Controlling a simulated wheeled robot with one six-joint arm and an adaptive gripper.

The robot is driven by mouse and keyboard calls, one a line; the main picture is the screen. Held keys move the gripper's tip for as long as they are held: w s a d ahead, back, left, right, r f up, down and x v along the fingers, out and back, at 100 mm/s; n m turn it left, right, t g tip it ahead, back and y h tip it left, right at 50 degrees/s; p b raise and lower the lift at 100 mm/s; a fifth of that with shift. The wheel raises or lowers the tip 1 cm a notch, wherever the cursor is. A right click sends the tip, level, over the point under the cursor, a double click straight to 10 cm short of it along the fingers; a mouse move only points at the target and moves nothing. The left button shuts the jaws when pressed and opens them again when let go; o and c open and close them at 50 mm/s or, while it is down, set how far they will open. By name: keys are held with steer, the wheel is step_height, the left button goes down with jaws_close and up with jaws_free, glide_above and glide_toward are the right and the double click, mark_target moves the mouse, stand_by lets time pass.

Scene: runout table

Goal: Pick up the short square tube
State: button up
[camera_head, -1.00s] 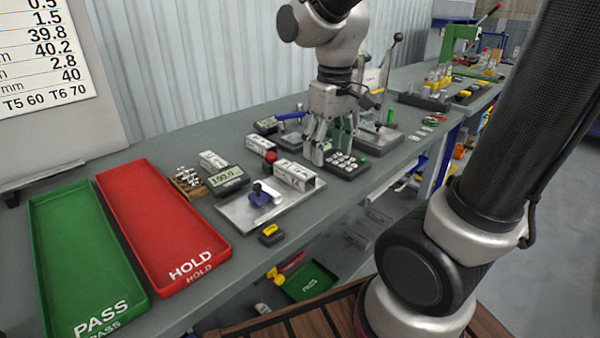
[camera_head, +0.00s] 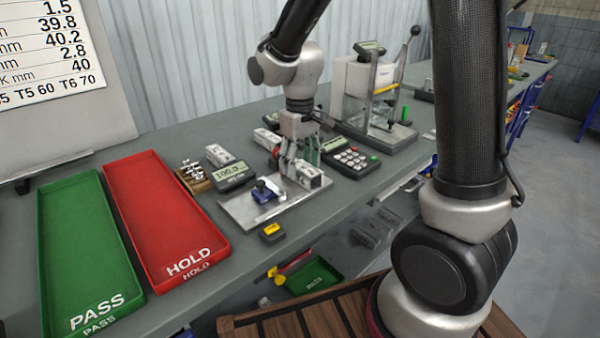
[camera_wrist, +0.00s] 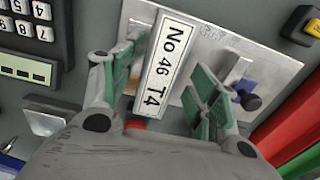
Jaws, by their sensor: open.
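A pale square tube (camera_head: 312,176) lies on the grey metal plate of a fixture. In the wrist view this tube (camera_wrist: 161,65) carries the label "No 46 T4". My gripper (camera_head: 297,172) is over it and hides part of it. In the wrist view my open gripper (camera_wrist: 160,100) has one green-padded finger on each side of the tube, with gaps visible. Two other labelled square tubes lie behind: one (camera_head: 219,155) by the gauge display and one (camera_head: 267,139) further right. I cannot tell surely which tube is shortest.
The fixture plate (camera_head: 235,211) bears a blue clamp (camera_head: 264,191). A gauge display (camera_head: 234,176), a keypad device (camera_head: 350,158) and a test stand (camera_head: 372,100) are close by. A red HOLD tray (camera_head: 160,215) and a green PASS tray (camera_head: 85,255) are at left.

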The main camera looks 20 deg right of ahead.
steer(key=c, duration=1.3)
